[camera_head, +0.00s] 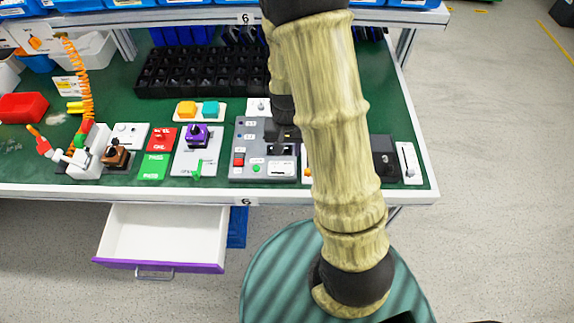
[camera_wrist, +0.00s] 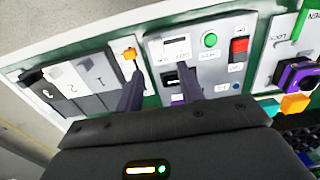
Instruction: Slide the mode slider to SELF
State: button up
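The grey control panel (camera_head: 250,150) lies on the green bench and also fills the middle of the wrist view (camera_wrist: 215,70). A dark slot with a pale part, likely the mode slider (camera_wrist: 172,79), shows on it between my fingers, nearer the right one. Its lettering is too small to read, so its setting cannot be told. My gripper (camera_wrist: 159,72) is open, with its two dark fingers apart and nothing clearly held. Whether a finger touches the slider cannot be told. In the head view my arm hides part of the panel's right side.
The panel also carries a green button (camera_wrist: 210,40) and a red rocker (camera_wrist: 239,46). A yellow-orange knob (camera_wrist: 129,54) stands close by the left finger. Numbered grey switches (camera_wrist: 75,88) lie further left. A purple knob unit (camera_head: 197,135) stands left of the panel. An open drawer (camera_head: 165,233) juts out below.

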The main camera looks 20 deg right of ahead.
aim_at(288, 169)
jog(key=f, duration=0.9)
jog(key=shift+s+f, duration=0.1)
jog(key=shift+s, duration=0.1)
grip_shut()
